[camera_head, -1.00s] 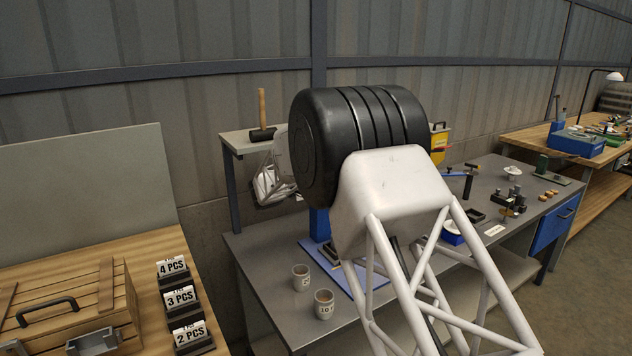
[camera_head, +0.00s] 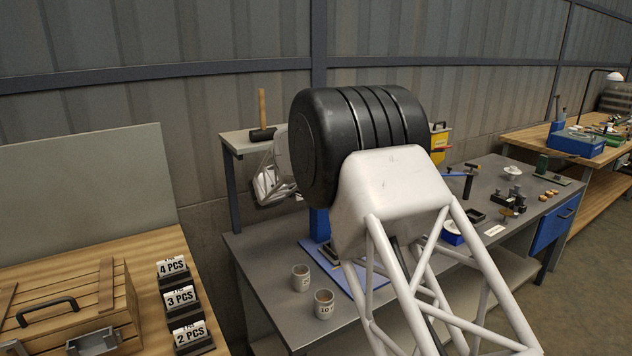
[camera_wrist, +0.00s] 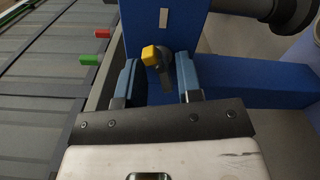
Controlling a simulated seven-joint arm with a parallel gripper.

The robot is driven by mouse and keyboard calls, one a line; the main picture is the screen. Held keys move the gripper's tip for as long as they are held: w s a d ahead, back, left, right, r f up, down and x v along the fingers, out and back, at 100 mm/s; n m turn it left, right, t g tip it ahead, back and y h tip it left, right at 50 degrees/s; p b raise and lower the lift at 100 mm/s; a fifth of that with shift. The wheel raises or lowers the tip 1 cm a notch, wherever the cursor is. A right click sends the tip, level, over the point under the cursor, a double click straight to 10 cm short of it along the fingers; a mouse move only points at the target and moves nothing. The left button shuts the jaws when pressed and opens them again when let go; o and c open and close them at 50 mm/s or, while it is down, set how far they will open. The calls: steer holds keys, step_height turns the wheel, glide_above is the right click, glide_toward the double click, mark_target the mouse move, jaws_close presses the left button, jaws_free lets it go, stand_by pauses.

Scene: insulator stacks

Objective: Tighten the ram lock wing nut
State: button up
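In the wrist view, the wing nut (camera_wrist: 162,62) is a dark grey piece with a yellow tip, set against a blue upright body (camera_wrist: 182,28). My gripper (camera_wrist: 157,70) is open, with one blue-grey finger to the left of the nut and one to the right. The yellow tip is close to the left finger; I cannot tell if they touch. In the head view, part of the blue upright (camera_head: 320,224) shows behind my arm. My gripper and the wing nut are hidden there.
The grey bench (camera_head: 265,270) holds two cups (camera_head: 324,303) and a blue mat (camera_head: 350,279). Small tools and parts stand at its right. A wooden crate (camera_head: 65,305) and count signs (camera_head: 180,298) are at the left. In the wrist view, red (camera_wrist: 102,33) and green (camera_wrist: 89,60) pieces show at left.

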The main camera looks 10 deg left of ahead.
steer(key=shift+s+a, duration=0.1)
steer(key=shift+s, duration=0.05)
steer(key=shift+v, duration=3.75)
